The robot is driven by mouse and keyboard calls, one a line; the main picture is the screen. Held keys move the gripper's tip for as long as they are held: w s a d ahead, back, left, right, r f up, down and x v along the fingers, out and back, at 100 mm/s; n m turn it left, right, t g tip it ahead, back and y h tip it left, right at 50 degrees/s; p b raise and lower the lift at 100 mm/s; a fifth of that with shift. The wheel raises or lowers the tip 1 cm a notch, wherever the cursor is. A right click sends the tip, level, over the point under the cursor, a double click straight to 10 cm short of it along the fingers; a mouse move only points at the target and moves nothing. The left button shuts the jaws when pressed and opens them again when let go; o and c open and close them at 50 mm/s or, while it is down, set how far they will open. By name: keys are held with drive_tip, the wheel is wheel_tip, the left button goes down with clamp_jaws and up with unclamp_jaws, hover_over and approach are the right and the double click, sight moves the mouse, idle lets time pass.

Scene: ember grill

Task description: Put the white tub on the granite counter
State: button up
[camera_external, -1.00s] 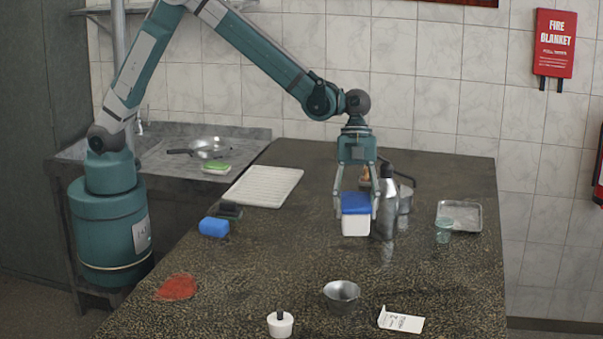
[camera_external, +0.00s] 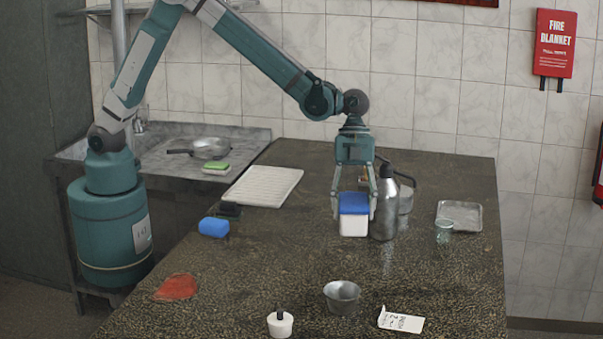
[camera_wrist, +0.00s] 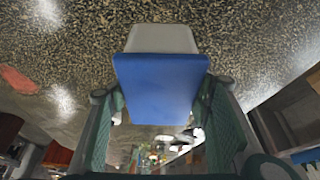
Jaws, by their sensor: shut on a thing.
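The white tub (camera_external: 353,228) has a blue lid (camera_external: 353,203) and is upright at the granite counter (camera_external: 240,270). My gripper (camera_external: 354,208) points down with its fingers on either side of the tub, shut on it. In the wrist view the blue lid (camera_wrist: 162,85) fills the middle between my fingers, with the tub's pale body (camera_wrist: 160,39) beyond it. The tub is at or just above the counter surface; I cannot tell if its base touches.
A steel bottle (camera_external: 385,205) stands close to the right of the tub. A metal bowl (camera_external: 342,296) is in front, with clear counter between.

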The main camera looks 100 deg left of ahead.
drive_tip(key=s+d+m, duration=0.1)
drive_tip(key=s+d, duration=0.5)
drive_tip(key=s, duration=0.6)
drive_tip(key=s+d+b, duration=0.1)
drive_tip(key=s+d, duration=0.6)
drive_tip(key=s, duration=0.5)
drive_tip(key=s+d+m+g, duration=0.1)
drive_tip(key=s+d, duration=0.6)
drive_tip(key=s, duration=0.5)
drive_tip(key=shift+s+d+m, duration=0.2)
drive_tip(key=shift+s+m, duration=0.05)
drive_tip(key=shift+m, duration=0.05)
drive_tip(key=shift+f+b, duration=0.2)
drive_tip(key=shift+b, duration=0.1)
drive_tip(key=shift+f, duration=2.85)
drive_tip(key=shift+f+b, duration=0.3)
drive_tip(key=shift+f, duration=1.75)
drive_tip(key=shift+f, duration=0.15)
